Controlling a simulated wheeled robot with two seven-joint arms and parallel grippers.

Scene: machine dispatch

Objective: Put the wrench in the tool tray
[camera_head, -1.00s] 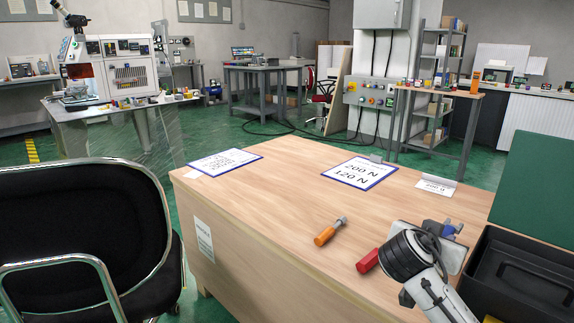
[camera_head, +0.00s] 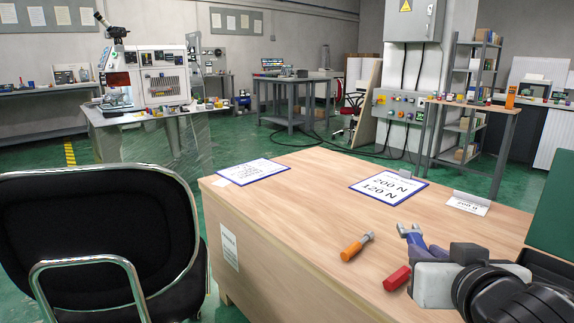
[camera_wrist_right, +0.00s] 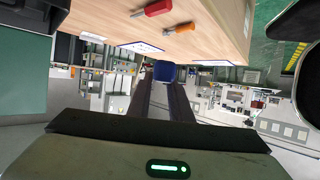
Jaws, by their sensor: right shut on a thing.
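My right gripper (camera_head: 432,252) is at the right of the workbench in the head view, shut on the wrench (camera_head: 414,241). The wrench has a grey metal head and a blue part, and appears held above the bench top. In the right wrist view, the blue part (camera_wrist_right: 165,72) shows between the fingertips. The black tool tray (camera_head: 550,266) is at the right edge of the head view, mostly hidden behind my right arm. My left gripper is not in view.
An orange-handled tool (camera_head: 356,247) and a red-handled tool (camera_head: 397,279) lie on the wooden bench (camera_head: 300,220). Printed cards, one reading 200 N and 120 N (camera_head: 388,187), lie toward its far side. A black chair (camera_head: 95,240) stands at left. The bench's middle is clear.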

